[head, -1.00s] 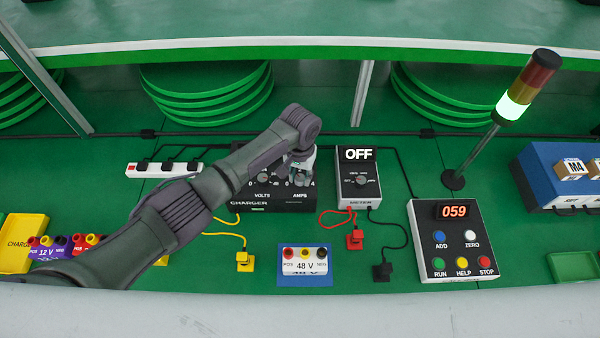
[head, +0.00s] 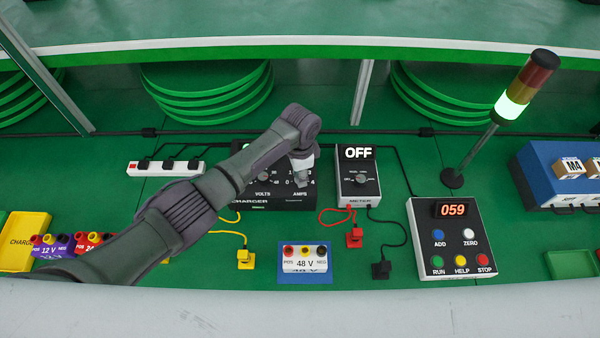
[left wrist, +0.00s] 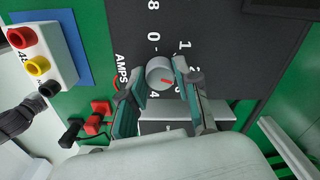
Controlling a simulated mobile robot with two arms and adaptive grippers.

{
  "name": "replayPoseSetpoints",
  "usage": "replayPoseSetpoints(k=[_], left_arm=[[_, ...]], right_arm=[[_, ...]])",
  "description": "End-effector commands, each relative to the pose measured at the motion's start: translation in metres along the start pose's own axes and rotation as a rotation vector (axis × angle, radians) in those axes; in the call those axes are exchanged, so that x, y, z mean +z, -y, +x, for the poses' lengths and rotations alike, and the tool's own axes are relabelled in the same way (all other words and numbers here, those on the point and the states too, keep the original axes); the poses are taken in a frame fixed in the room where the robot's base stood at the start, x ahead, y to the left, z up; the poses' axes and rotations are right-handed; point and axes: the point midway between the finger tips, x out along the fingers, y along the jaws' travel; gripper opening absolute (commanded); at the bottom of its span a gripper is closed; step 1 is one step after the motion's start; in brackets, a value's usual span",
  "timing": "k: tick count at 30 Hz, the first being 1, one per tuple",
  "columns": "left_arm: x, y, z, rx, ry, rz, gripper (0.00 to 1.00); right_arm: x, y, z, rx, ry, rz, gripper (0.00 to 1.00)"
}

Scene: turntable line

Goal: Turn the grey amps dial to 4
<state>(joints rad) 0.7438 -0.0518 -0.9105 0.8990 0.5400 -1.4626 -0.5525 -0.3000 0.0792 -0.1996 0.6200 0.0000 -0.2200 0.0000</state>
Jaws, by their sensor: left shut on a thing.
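My left gripper (left wrist: 157,82) is shut on the dial, one finger on each side. In the head view my left gripper (head: 302,172) is over the amps side of the charger (head: 270,203) and hides the dial.
The meter (head: 357,190), reading OFF, stands just right of the charger. A 48 V battery (head: 304,265) on a blue mat lies in front. Yellow, red and black plugs with cables lie nearby. A button box (head: 452,240) reading 059 and a light tower (head: 528,85) stand right.

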Motion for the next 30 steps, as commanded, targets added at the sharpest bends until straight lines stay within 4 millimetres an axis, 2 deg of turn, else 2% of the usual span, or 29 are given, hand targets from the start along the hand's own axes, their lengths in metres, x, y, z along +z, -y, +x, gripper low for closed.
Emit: replayPoseSetpoints(k=[30], left_arm=[[-0.001,0.001,-0.001,-0.005,-0.002,0.965,0.0]], right_arm=[[0.002,0.0,0.013,0.0,0.0,-0.001,0.61]])
